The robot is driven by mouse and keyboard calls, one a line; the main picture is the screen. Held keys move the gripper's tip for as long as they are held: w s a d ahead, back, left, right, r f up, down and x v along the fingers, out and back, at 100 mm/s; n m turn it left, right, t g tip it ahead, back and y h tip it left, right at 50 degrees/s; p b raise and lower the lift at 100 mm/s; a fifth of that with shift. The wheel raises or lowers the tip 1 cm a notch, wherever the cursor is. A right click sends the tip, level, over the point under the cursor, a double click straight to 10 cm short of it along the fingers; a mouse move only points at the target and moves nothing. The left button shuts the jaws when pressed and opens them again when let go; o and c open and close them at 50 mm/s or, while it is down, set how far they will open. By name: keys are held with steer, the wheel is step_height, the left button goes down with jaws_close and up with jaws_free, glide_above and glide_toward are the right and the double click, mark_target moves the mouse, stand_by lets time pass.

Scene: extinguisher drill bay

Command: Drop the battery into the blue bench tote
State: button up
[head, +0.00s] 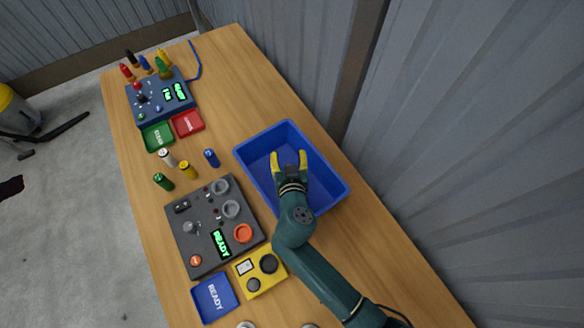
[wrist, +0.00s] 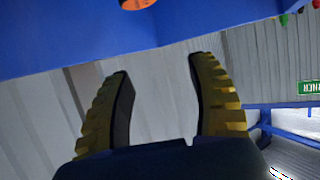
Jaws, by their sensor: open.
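The blue bench tote (head: 335,187) stands on the wooden bench, and my gripper (head: 288,156) is over it. My gripper's two yellow fingers are spread, with nothing seen between them in the wrist view (wrist: 158,66). Several small battery-like cylinders stand left of the tote: a blue one (head: 211,158), a white one (head: 166,157), a yellow one (head: 188,170) and a green one (head: 163,182). In the wrist view, an orange round thing (wrist: 138,4) is cut off at the top edge against blue; I cannot tell whether it is a battery. My arm hides part of the tote.
A grey panel box (head: 205,215) with a green READY display, a yellow box (head: 258,272) and a blue READY tray (head: 214,298) lie left of the tote. A blue control box (head: 160,97) and green and red trays (head: 188,123) are farther off. A corrugated wall runs along the right.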

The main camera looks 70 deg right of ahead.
steer(key=shift+a, duration=0.1)
steer(key=v, duration=1.2)
